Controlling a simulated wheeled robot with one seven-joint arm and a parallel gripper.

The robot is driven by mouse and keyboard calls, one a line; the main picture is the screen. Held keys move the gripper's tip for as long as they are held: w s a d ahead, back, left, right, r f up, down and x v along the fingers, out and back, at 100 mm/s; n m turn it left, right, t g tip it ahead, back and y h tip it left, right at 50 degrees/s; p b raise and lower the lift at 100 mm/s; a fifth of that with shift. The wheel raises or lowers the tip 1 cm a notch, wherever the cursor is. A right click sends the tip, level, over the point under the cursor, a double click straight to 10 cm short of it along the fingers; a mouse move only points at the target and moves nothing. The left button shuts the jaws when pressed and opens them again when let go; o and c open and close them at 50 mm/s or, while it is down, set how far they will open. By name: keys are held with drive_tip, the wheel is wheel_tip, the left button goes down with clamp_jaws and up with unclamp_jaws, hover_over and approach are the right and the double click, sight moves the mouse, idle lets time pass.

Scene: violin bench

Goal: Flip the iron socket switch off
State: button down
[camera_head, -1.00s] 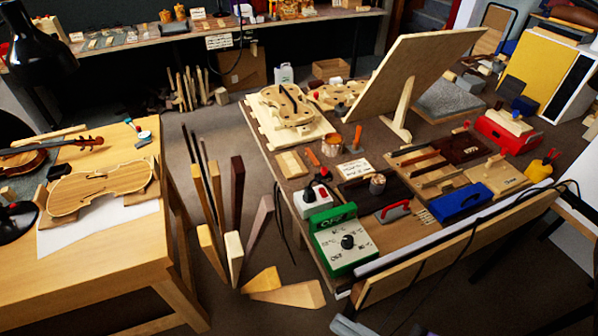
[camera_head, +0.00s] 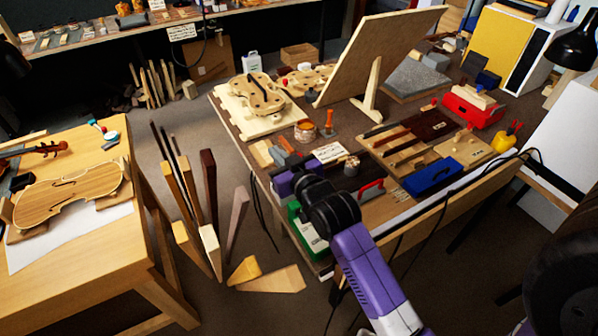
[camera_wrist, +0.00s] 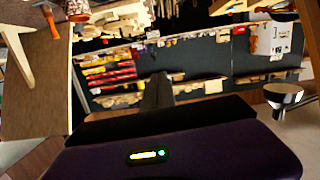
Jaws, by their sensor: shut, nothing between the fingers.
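The white iron socket with its red switch is hidden in the head view behind my gripper (camera_head: 281,157). It cannot be made out in the wrist view either, so the switch's position is not visible. The green control box (camera_head: 303,233), next to the socket's spot, shows only in part behind my arm. My gripper is over the near left part of the brown bench (camera_head: 328,181). Its dark fingers, together and empty, show in the wrist view (camera_wrist: 158,92). Whether they touch the socket cannot be told.
An orange-handled tool (camera_head: 328,122) and a copper-coloured pot (camera_head: 305,130) stand behind my gripper. A red-handled tool (camera_head: 371,190) and a blue box (camera_head: 433,176) lie to its right. A large tilted board (camera_head: 385,52) stands further back.

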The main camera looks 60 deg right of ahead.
drive_tip(key=w+d+r+m+g+y, duration=0.1)
drive_tip(key=w+d+g, duration=0.15)
drive_tip(key=d, duration=0.55)
drive_tip(key=w+d+r+g, duration=0.1)
drive_tip(key=w+d+g, duration=0.15)
drive_tip(key=d, duration=0.45)
drive_tip(key=s+a+f+g+y, duration=0.4)
drive_tip(key=s+f+g+y, duration=0.15)
drive_tip(key=s+f, duration=0.2)
drive_tip(key=p+x, duration=0.1)
drive_tip(key=x, duration=1.3)
drive_tip(key=shift+s+f, duration=0.15)
drive_tip(key=shift+f, duration=0.05)
